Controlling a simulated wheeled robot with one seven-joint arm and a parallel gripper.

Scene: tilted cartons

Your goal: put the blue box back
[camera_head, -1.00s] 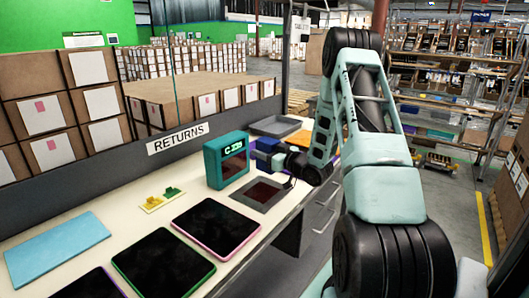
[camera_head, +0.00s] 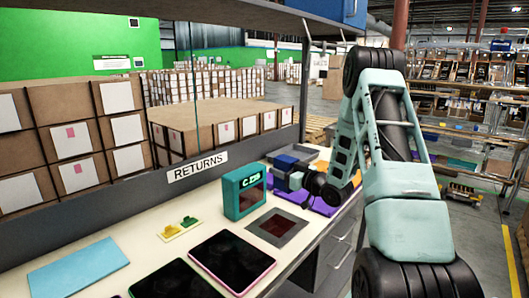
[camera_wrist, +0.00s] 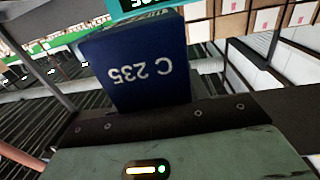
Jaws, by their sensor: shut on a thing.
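The blue box (camera_wrist: 140,65) is held in my gripper, and in the wrist view its face reads "C 235" upside down. In the head view the blue box (camera_head: 286,162) is small, dark blue, and stands out above my gripper (camera_head: 284,178). My gripper is shut on it, to the right of the teal device with a lit display (camera_head: 245,190). The box appears raised above the counter, near the grey tray. My fingertips are largely hidden in both views.
The white counter (camera_head: 150,245) carries a light blue panel (camera_head: 78,266), black tablets (camera_head: 232,260), a small yellow and green piece holder (camera_head: 180,229), a dark recessed square (camera_head: 278,227), a purple mat (camera_head: 318,206) and a grey tray (camera_head: 305,154). A RETURNS sign (camera_head: 197,166) is on the back edge.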

